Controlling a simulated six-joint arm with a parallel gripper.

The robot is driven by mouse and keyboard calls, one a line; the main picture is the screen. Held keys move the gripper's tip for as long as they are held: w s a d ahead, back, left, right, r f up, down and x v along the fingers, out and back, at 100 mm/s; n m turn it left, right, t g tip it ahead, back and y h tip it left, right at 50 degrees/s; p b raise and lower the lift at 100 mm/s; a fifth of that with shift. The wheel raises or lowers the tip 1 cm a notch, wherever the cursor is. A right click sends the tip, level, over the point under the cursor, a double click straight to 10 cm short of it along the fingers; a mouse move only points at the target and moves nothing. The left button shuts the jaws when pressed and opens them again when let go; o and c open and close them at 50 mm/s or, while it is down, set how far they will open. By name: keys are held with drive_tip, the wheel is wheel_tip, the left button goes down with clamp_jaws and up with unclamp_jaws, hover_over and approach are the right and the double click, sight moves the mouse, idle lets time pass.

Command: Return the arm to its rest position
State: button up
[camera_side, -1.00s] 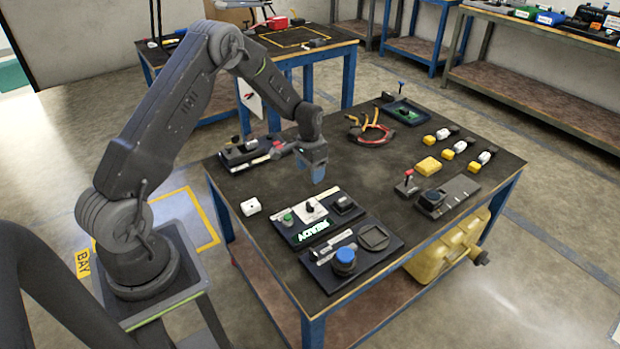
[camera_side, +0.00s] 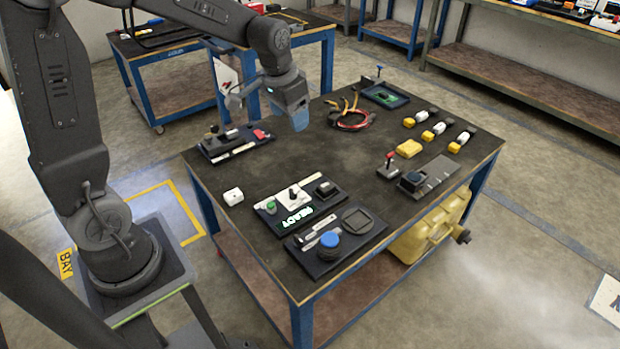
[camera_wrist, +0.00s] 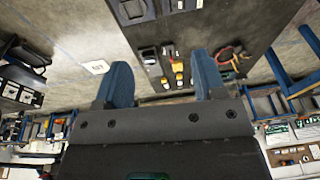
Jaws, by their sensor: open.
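My gripper (camera_side: 293,112) is raised above the back left part of the dark-topped work table (camera_side: 330,175) in the side view. In the wrist view its two blue fingers (camera_wrist: 160,85) stand wide apart with nothing between them. The arm is folded up and back, its upper link nearly upright at the left. The control panel (camera_side: 297,203) near the table's front left shows a green lit "READY".
A dark panel with a red part (camera_side: 235,143) lies at the back left edge, below my gripper. A red cable coil with orange-handled pliers (camera_side: 350,117), several yellow-and-white pieces (camera_side: 434,130), a yellow block (camera_side: 408,148) and a blue-capped panel (camera_side: 335,245) are on the table. A yellow tank (camera_side: 425,235) sits below.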

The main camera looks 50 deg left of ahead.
drive_tip(key=s+d+r+t, duration=0.1)
drive_tip(key=s+d+r, duration=0.2)
drive_tip(key=s, duration=0.6)
drive_tip(key=s+d+r+t, duration=0.2)
drive_tip(key=s+d+r, duration=0.2)
drive_tip(key=s, duration=0.6)
drive_tip(key=shift+d+h, duration=0.3)
drive_tip(key=shift+d, duration=0.5)
